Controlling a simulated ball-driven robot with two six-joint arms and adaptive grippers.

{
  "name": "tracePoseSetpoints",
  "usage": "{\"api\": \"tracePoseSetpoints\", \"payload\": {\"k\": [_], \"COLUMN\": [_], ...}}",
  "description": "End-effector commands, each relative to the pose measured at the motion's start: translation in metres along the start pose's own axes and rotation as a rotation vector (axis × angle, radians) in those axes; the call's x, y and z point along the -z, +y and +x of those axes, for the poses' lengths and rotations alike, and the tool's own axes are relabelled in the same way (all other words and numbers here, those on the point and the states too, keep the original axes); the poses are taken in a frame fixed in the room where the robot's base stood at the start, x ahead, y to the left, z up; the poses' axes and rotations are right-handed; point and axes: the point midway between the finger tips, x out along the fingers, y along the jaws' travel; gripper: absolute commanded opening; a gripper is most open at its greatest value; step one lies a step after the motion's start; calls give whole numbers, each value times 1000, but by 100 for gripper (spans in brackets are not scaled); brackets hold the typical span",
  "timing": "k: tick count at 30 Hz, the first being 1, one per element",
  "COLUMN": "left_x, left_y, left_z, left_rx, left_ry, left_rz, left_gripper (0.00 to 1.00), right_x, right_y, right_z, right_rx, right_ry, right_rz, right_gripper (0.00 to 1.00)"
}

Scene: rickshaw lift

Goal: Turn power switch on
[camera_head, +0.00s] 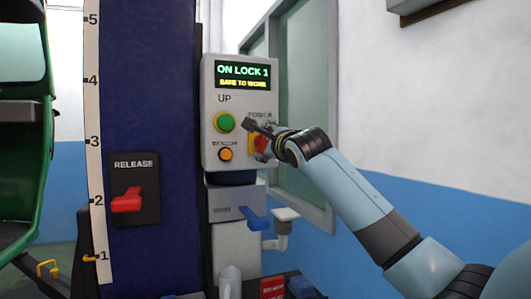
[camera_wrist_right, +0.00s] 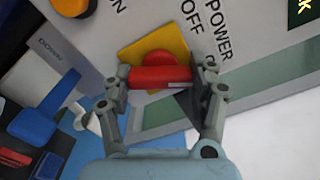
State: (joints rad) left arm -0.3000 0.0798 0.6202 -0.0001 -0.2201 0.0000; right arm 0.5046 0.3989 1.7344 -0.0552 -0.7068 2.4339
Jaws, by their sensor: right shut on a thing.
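The power switch is a red rotary handle on a yellow plate (camera_wrist_right: 169,45), beside the words POWER and OFF in the right wrist view. In the head view its red handle (camera_head: 261,143) shows at the right of the grey control box (camera_head: 212,150), partly covered by my gripper. My right gripper (camera_wrist_right: 158,80) is shut on the red handle (camera_wrist_right: 160,76), with one finger at each end of it. In the head view the right gripper (camera_head: 260,132) reaches in from the right. My left gripper is not in view.
The box has a lit display (camera_head: 243,75) reading ON LOCK 1, a green UP button (camera_head: 224,122) and an orange button (camera_head: 225,155). Below is a blue lever (camera_head: 256,219). A red RELEASE handle (camera_head: 127,201) is on the dark blue column (camera_head: 150,90) at left.

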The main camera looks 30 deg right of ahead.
Motion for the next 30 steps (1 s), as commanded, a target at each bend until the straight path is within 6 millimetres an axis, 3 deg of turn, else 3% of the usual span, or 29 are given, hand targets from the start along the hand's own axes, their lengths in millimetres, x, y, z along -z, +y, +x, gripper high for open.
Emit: {"api": "tracePoseSetpoints", "payload": {"k": [12, 30], "left_x": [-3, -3], "left_y": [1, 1], "left_z": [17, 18], "left_rx": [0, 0], "left_ry": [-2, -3], "left_rz": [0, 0], "left_gripper": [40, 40], "right_x": [2, 2], "right_y": [4, 4], "right_z": [0, 0], "right_rx": [-4, -7], "right_ry": [4, 6], "right_rz": [206, 243], "right_gripper": [26, 26]}}
